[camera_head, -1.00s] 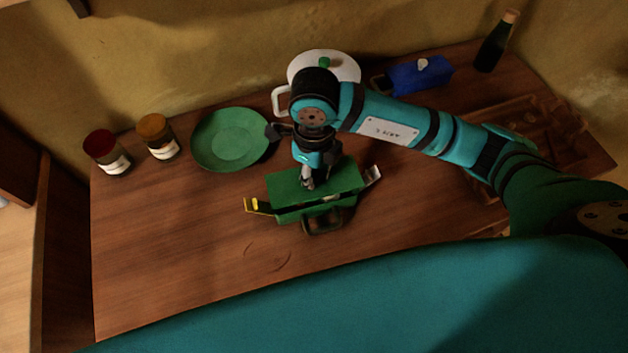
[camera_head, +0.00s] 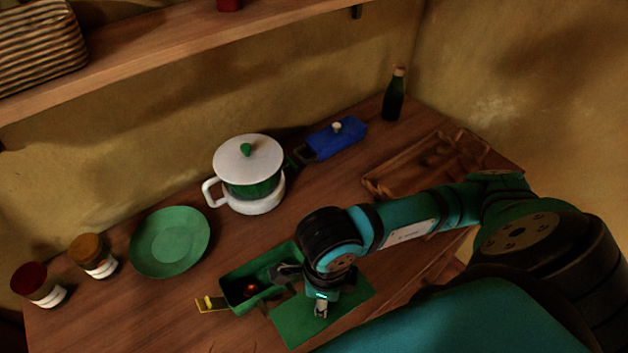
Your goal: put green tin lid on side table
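The green tin lid (camera_head: 296,326) is a flat green panel at the bottom middle, off the tin and just right of it. My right gripper (camera_head: 321,309) is over the lid and appears shut on it; the wrist hides part of the grip. The green tin (camera_head: 240,303) stands open on the counter, with a small red thing (camera_head: 251,288) inside and a yellow clasp (camera_head: 210,304) out to its left. I cannot tell how high the lid is above the counter. My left gripper is not in view. I cannot make out a side table.
A green plate (camera_head: 170,242), two jars (camera_head: 40,287) (camera_head: 93,257) and a white pot (camera_head: 258,205) stand on the wooden counter (camera_head: 130,310). A blue lidded dish (camera_head: 335,142), a dark bottle (camera_head: 393,98) and a wooden tray (camera_head: 425,165) are at the back right. A shelf (camera_head: 200,45) runs above.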

